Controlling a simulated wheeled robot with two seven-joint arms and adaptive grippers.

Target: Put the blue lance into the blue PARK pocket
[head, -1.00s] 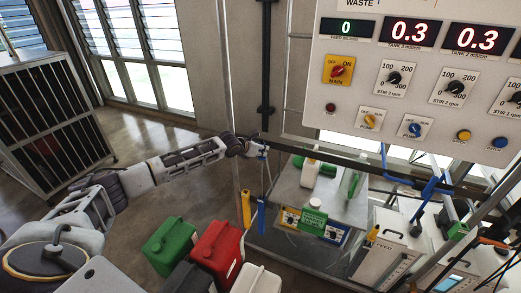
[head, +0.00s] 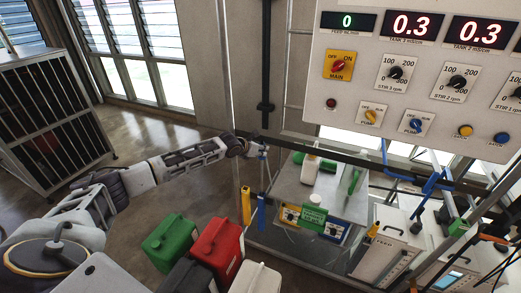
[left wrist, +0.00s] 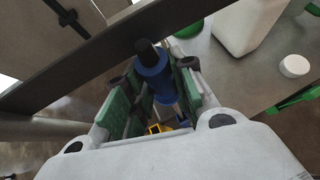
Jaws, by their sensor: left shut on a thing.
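My left gripper (head: 262,152) is shut on the blue lance, above the floor just left of the grey table. In the left wrist view the blue lance (left wrist: 153,72) has a black tip and sits between the green finger pads. A blue upright holder (head: 261,212), which looks like the blue PARK pocket, stands below the gripper, right of a yellow one (head: 246,206). My right gripper is not in view.
A grey rail (head: 345,157) runs close by my left gripper. Green (head: 170,240) and red (head: 216,250) canisters stand in front. A control panel (head: 430,100) is at upper right.

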